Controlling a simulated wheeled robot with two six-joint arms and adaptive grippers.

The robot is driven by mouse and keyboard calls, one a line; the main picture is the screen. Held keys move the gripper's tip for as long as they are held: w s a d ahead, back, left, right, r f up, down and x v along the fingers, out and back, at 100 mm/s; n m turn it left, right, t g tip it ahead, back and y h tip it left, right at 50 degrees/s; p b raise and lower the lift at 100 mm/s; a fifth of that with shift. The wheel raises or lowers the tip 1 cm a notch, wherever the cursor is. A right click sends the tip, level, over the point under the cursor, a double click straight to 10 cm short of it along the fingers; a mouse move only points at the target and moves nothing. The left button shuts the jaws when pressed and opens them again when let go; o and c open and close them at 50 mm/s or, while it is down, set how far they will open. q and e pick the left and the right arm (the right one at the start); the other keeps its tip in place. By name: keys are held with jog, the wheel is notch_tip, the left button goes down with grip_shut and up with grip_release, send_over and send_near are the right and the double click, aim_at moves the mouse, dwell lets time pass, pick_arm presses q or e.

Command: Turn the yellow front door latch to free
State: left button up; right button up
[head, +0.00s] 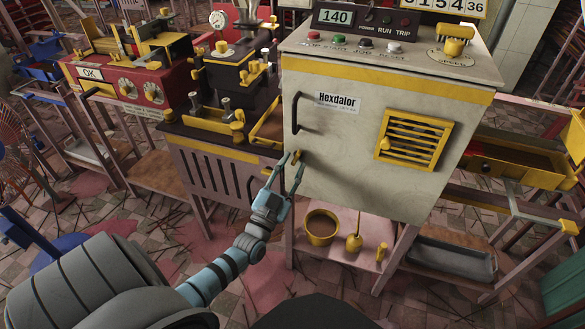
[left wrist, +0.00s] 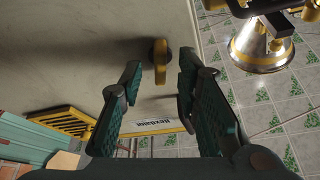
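The yellow latch (head: 296,156) sits on the lower left of the cream cabinet's front door (head: 350,135), below the dark door handle (head: 296,113). In the left wrist view the latch (left wrist: 160,58) is a small rounded yellow knob standing out from the pale panel. My left gripper (head: 291,160) reaches up to the latch with its fingers open. In the left wrist view my left gripper (left wrist: 160,72) has one finger on each side of the latch, with a visible gap to both. My right gripper does not show.
The door also bears a yellow louvred vent (head: 413,138) and a Hexdalor label (head: 338,103). Under the cabinet, a yellow pot (head: 321,227) and an oil can (head: 354,243) stand on a pink shelf.

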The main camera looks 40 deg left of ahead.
pick_arm(q)
jog(key=shift+w+r, duration=0.1)
jog(key=shift+w, duration=0.2)
jog(key=shift+c, duration=0.4)
grip_shut()
